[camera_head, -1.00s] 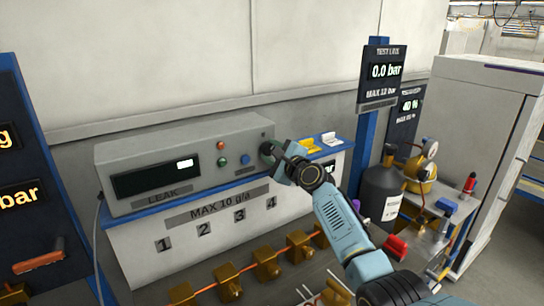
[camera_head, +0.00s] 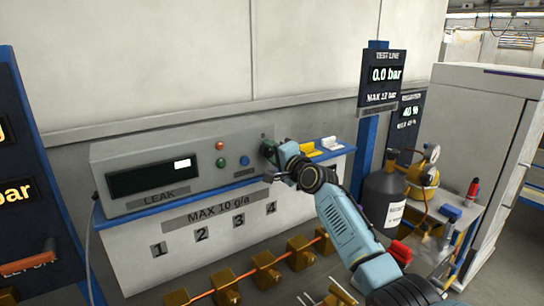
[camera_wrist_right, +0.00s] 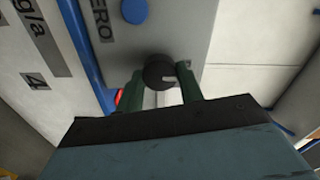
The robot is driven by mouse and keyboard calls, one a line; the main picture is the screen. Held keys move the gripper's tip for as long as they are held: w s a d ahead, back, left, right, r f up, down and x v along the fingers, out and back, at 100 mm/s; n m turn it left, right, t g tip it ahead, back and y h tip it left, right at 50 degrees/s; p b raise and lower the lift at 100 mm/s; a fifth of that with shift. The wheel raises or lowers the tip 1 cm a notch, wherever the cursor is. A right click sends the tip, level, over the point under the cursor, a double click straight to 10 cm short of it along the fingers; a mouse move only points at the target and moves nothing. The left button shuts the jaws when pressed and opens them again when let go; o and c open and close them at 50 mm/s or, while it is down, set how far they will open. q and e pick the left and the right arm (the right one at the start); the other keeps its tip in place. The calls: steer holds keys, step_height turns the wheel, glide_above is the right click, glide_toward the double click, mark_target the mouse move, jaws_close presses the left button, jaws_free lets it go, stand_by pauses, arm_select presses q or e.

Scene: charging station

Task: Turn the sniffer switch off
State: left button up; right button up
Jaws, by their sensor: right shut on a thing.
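The sniffer unit is a grey box (camera_head: 140,160) with a dark display marked LEAK, on a white bench with a blue edge. Its switch is a dark round knob (camera_wrist_right: 158,72) at the right end of the front panel. My right gripper (camera_head: 271,158) is at this knob. In the right wrist view its two green fingers (camera_wrist_right: 162,86) stand on either side of the knob, shut on it. In the head view the gripper mostly hides the knob. My left gripper is not in view.
Green and blue buttons (camera_head: 244,161) and a red one sit left of the knob. Yellow and white pieces (camera_head: 306,149) lie on the bench to the right. A dark bottle (camera_head: 381,196) and a brass-coloured vessel (camera_head: 424,178) stand further right. Brass blocks (camera_head: 265,268) line the front.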

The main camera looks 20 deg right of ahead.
steer(key=shift+n, duration=0.3)
steer(key=o, duration=1)
steer(key=shift+s, duration=0.1)
steer(key=shift+s+d, duration=0.2)
steer(key=shift+s, duration=0.4)
steer(key=v, duration=1.2)
